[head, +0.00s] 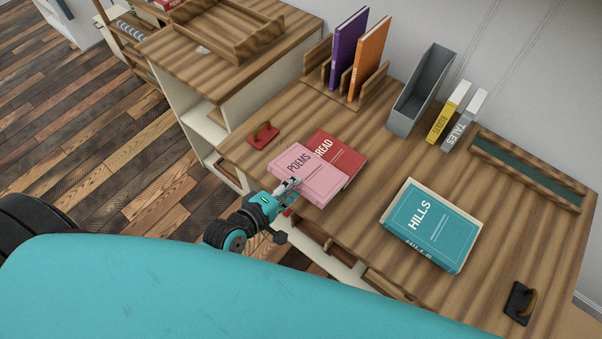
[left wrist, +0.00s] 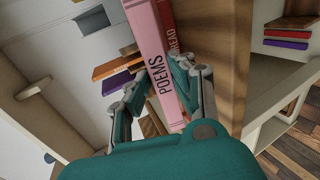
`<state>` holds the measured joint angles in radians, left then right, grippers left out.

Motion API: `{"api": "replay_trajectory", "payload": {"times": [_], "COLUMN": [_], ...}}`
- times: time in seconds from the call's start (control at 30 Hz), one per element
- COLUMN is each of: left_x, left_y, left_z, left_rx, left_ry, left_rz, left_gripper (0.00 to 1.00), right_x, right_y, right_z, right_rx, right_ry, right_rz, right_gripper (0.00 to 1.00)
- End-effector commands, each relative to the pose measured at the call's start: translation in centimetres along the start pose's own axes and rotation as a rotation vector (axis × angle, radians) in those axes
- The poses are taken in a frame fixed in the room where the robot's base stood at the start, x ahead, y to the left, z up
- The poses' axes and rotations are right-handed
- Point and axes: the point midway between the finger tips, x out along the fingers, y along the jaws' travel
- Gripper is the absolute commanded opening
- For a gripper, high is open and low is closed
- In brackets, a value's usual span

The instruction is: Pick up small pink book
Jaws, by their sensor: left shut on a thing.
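The small pink book titled POEMS (head: 318,182) is at the front edge of the wooden desk, partly over a red book (head: 345,160) whose title ends in READ. My left gripper (head: 289,186) is shut on the pink book at its near left edge. In the left wrist view, the pink spine (left wrist: 152,50) runs between the two fingers of my left gripper (left wrist: 166,88), with the red book (left wrist: 168,28) right beside it. I cannot tell whether the pink book is lifted clear of the red one. My right gripper is not in view.
A thick teal book titled HILLS (head: 433,222) lies to the right. A red-based handled block (head: 263,135) and a black one (head: 518,302) sit near the desk's edges. A rack with purple (head: 347,50) and orange books, a grey holder (head: 420,90) and yellow and grey books stand behind.

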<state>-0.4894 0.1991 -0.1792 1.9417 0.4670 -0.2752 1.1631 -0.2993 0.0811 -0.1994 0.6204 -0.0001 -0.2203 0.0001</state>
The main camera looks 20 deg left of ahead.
Motion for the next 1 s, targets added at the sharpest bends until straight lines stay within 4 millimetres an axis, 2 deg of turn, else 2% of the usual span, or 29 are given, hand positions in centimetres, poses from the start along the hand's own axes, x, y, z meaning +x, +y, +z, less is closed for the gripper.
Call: {"api": "replay_trajectory", "payload": {"times": [0.03,0.4,0.53,1.0], "left_x": [-1.0,-6.1,-6.7,-6.6], "left_y": [0.4,-0.1,-0.2,-0.2], "left_z": [0.0,0.0,0.0,0.0], "left_rx": [0.002,0.001,0.0,0.0], "left_ry": [0.0,0.0,0.001,0.001], "left_rz": [0.0,0.001,0.003,0.004], "left_gripper": [0.0,0.0,0.0,0.0], "right_x": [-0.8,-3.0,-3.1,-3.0], "right_y": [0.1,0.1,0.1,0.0], "right_z": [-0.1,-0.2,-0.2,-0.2], "right_rx": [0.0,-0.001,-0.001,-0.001], "right_ry": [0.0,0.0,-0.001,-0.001], "right_rz": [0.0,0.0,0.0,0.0], "right_gripper": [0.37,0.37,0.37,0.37]}}
